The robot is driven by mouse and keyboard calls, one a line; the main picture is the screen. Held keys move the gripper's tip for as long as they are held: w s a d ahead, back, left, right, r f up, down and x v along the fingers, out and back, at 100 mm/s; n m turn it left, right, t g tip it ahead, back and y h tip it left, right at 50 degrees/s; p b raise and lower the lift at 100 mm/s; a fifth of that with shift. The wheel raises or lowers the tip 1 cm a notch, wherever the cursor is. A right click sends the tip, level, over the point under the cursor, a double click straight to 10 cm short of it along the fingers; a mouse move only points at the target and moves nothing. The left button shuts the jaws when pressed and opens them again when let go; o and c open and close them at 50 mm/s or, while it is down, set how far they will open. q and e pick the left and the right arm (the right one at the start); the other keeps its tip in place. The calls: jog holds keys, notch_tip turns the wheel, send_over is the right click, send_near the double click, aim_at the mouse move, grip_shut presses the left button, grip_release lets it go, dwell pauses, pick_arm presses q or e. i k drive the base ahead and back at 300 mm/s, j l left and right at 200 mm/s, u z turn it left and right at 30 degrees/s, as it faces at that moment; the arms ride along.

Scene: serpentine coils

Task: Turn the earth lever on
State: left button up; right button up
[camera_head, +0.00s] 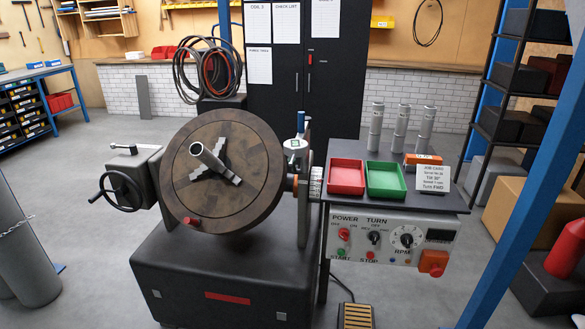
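A machine with a round brown turntable (225,165), tilted toward me, stands on a dark base (225,285). No part of it carries a readable earth label. A small lever with a dark knob (113,147) sticks out from the grey bracket at the left. A white and blue fitting with a green mark (296,148) stands on top of the right bracket. I cannot tell which of these is the earth lever, or whether it is on or off. A black handwheel (122,190) is on the left side. Neither of my grippers is in view.
A control panel (390,240) with POWER, TURN and RPM knobs hangs under a side table. On it are a red tray (346,177), a green tray (385,180) and metal tubes (400,130). A foot pedal (356,316) lies below. A blue post (525,190) crosses the right.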

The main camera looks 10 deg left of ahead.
aim_at(295, 170)
jog(key=i+j+z, duration=0.1)
jog(key=i+j, duration=0.2)
jog(key=i+j+z, duration=0.1)
jog(key=i+j, duration=0.15)
jog(key=j, duration=0.15)
jog(key=i+j+z, duration=0.1)
jog(key=i+j, duration=0.15)
jog(key=j, duration=0.15)
jog(key=i+j+z, duration=0.1)
jog(key=i+j, duration=0.15)
jog(key=j, duration=0.15)
